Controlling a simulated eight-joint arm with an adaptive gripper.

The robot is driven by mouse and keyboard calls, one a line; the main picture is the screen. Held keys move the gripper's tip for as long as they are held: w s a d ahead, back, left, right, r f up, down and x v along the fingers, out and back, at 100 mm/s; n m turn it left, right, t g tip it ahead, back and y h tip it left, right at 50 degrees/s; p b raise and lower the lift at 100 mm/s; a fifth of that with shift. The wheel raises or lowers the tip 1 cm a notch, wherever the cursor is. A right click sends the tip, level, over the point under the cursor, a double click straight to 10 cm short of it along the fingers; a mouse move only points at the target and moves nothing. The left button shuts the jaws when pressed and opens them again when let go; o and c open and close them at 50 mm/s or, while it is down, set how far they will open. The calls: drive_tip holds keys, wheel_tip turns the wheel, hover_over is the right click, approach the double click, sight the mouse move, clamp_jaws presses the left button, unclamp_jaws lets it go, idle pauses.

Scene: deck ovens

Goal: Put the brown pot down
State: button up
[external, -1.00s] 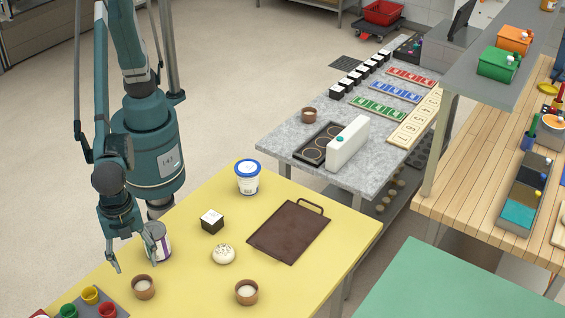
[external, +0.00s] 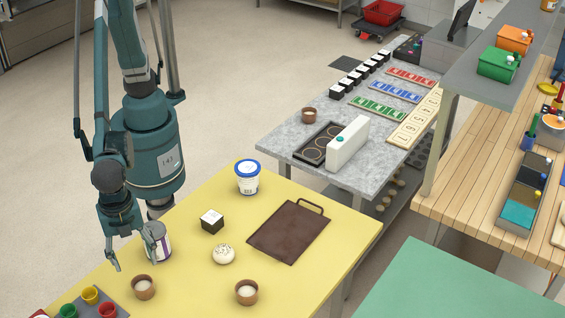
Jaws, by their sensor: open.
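Small brown pots with pale contents stand upright on the yellow table (external: 320,225). One brown pot (external: 144,287) is at the near left, just below and right of my gripper. Another brown pot (external: 246,292) is near the table's front edge. A third brown pot (external: 309,115) stands on the grey stone counter. My gripper (external: 135,264) is open, with its fingers pointing down over the left of the yellow table, and nothing shows held between them. A white and purple tin (external: 158,242) stands right behind the fingers and is partly hidden; I cannot tell whether they touch it.
A white tub with a blue lid (external: 247,177), a black and white cube (external: 212,221), a round speckled bun (external: 223,254) and a brown board (external: 289,232) lie on the yellow table. A tray of coloured cups (external: 92,308) is at the lower left. The table's right front area is clear.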

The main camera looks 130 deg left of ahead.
drive_tip(key=a+r+n+t, duration=0.1)
drive_tip(key=a+r, duration=0.5)
drive_tip(key=a, duration=0.4)
drive_tip(key=a+r+n+t+h, duration=0.1)
drive_tip(key=a+r, duration=0.4)
drive_tip(key=a, duration=0.5)
drive_tip(key=a+r+n+t, duration=0.1)
drive_tip(key=a+r, duration=0.5)
drive_tip(key=a, duration=0.4)
drive_tip(key=s+a+n+t, duration=0.1)
drive_tip(key=s+a+t, duration=0.1)
drive_tip(key=s+a, duration=0.6)
drive_tip(key=s+a+r+n+t+y, duration=0.1)
drive_tip(key=s+a, duration=0.7)
drive_tip(key=a, duration=0.9)
drive_tip(key=shift+s+t, duration=0.4)
drive_tip(key=shift+t, duration=0.2)
